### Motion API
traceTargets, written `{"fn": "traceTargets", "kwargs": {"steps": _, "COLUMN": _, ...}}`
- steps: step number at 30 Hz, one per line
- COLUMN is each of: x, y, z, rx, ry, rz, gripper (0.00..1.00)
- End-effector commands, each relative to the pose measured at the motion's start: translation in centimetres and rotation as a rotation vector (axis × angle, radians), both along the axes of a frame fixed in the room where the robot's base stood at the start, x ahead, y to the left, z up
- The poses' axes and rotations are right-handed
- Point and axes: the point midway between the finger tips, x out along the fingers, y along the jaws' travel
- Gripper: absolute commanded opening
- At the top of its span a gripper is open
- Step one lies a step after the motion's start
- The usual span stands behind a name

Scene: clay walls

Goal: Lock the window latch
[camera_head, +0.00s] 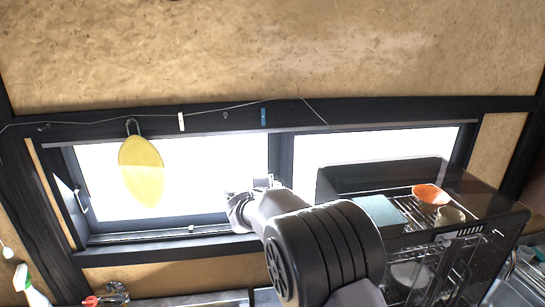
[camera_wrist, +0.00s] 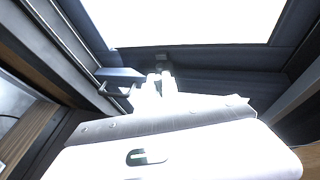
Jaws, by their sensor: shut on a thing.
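My gripper (camera_head: 252,186) is at the dark middle post of the window, in front of the frame. The wrist view shows its pale fingers (camera_wrist: 160,80) closed together at the lower window frame. A dark grey handle-like part, seemingly the window latch (camera_wrist: 119,74), runs up to the fingers from the left. The fingers appear shut on its end, but the contact is washed out by glare and partly hidden. The latch cannot be made out in the head view, where my wrist covers that area. The window frame (camera_head: 281,160) is black with two bright panes.
A yellow oval item (camera_head: 141,170) hangs at the left pane. A black rack (camera_head: 440,215) with an orange bowl (camera_head: 430,194) stands to the right. A spray bottle (camera_head: 30,288) is at lower left. A thin cord with clips runs above the window.

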Motion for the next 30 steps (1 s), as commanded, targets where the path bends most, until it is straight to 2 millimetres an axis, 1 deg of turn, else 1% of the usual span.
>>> {"fn": "traceTargets", "kwargs": {"steps": 1, "x": 0.1, "y": 0.0, "z": 2.4, "rx": -0.007, "ry": 0.035, "rz": -0.001, "gripper": 0.00}}
{"fn": "traceTargets", "kwargs": {"steps": 4, "x": 0.3, "y": 0.0, "z": 2.9, "rx": -0.021, "ry": 0.109, "rz": -0.001, "gripper": 0.00}}
{"fn": "traceTargets", "kwargs": {"steps": 11, "x": 0.8, "y": 0.1, "z": 3.3, "rx": -0.052, "ry": 0.273, "rz": -0.002, "gripper": 0.00}}
{"fn": "traceTargets", "kwargs": {"steps": 21, "x": 1.8, "y": 0.3, "z": 3.0, "rx": -0.095, "ry": 0.487, "rz": -0.002, "gripper": 0.00}}
{"fn": "traceTargets", "kwargs": {"steps": 30, "x": 2.3, "y": 0.4, "z": 3.0, "rx": -0.122, "ry": 0.600, "rz": -0.001, "gripper": 0.00}}
